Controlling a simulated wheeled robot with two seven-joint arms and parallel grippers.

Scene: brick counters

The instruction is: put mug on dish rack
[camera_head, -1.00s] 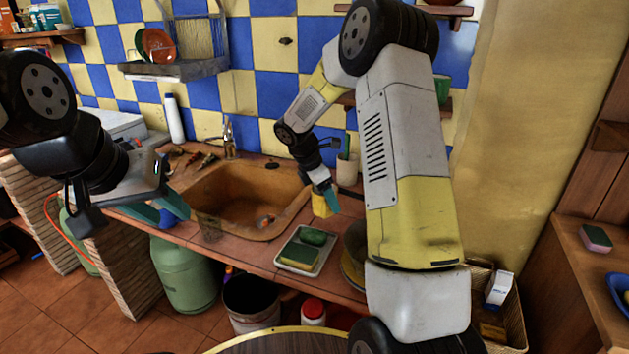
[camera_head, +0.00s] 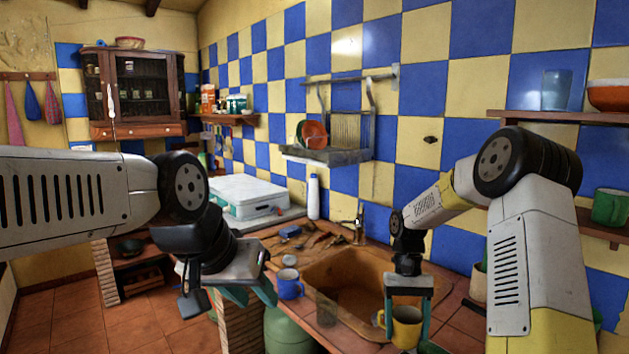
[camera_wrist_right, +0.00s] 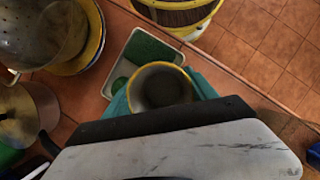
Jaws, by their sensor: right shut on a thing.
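A yellow mug (camera_head: 405,330) is held between the teal fingers of my right gripper (camera_head: 407,312), at the near right side of the sink. In the right wrist view the mug (camera_wrist_right: 160,84) shows from above, with its opening facing the camera and the fingers on both sides. The dish rack (camera_head: 325,156) is fixed to the tiled wall behind the counter, with an orange dish and a green dish at its left part. My left gripper (camera_head: 250,294) is open and empty, in front of the counter at the left of the sink.
A blue mug (camera_head: 290,284) and a clear glass (camera_head: 326,308) stand left of the sink (camera_head: 340,268). A white bottle (camera_head: 313,197) stands below the rack. The faucet (camera_head: 359,224) rises behind the sink. A tray with sponges (camera_wrist_right: 133,48) lies beside the held mug.

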